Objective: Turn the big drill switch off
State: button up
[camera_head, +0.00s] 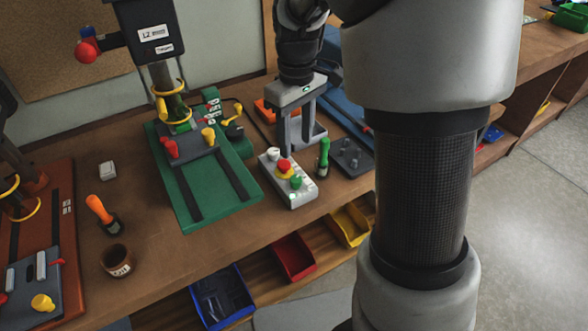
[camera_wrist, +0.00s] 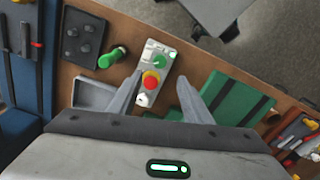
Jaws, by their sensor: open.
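A light grey control box (camera_head: 291,196) lies on the wooden bench, with a white knob (camera_head: 273,154), a red button on a yellow collar (camera_head: 284,165) and a green button (camera_head: 296,182). A large drill press with a green base (camera_head: 220,190) stands left of it; I cannot tell which control is its switch. My gripper (camera_head: 297,147) points down above and behind the box, open and empty. In the wrist view the box (camera_wrist: 157,62) shows between and beyond the fingers (camera_wrist: 160,78). The red button (camera_wrist: 151,80) and white knob (camera_wrist: 143,100) lie between the fingers.
A green-handled tool (camera_head: 323,157) stands close right of the box, near a dark plate with knobs (camera_head: 349,156). An orange-handled tool (camera_head: 98,208) and a brown cup (camera_head: 117,261) stand at left. Coloured bins, including a red one (camera_head: 293,257), sit below the bench edge.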

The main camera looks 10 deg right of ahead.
aim_at(296, 178)
notch_tip(296, 178, down, 12)
jog(key=shift+r+b, duration=0.15)
jog(key=shift+b, duration=0.2)
jog(key=shift+c, duration=0.4)
jog(key=c, duration=1)
jog(key=shift+m, duration=0.3)
jog(key=m+p, duration=0.1)
jog(key=m, duration=0.4)
jog(key=shift+r, duration=0.1)
jog(key=m+p, duration=0.1)
jog(key=m, duration=0.5)
jog(key=shift+p, duration=0.4)
jog(key=shift+m, duration=0.3)
jog(key=shift+w, duration=0.1)
